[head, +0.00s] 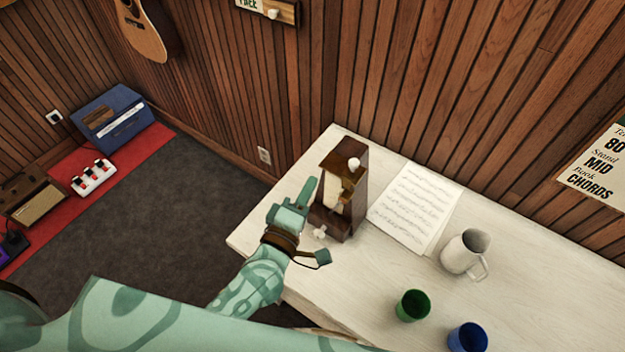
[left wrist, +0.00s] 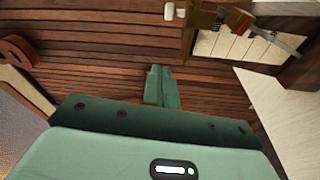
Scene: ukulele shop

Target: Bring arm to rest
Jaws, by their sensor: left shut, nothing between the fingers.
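My left arm, pale green with a darker pattern, reaches in from the bottom left of the head view. Its left gripper (head: 312,186) is shut and empty, over the left part of the white table beside a brown wooden device (head: 354,178) with a white knob on top. I cannot tell whether the gripper touches the device. In the left wrist view the fingers of the left gripper (left wrist: 158,84) are together in front of wood-panelled wall, with nothing between them. My right gripper is not in view.
On the white table (head: 530,265) are sheet music (head: 416,207), a white pitcher (head: 463,254), a green cup (head: 412,306) and a blue cup (head: 467,338). Panelled walls stand behind. Left of the table is open grey floor (head: 190,215), with a blue amplifier (head: 115,122) on a red mat.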

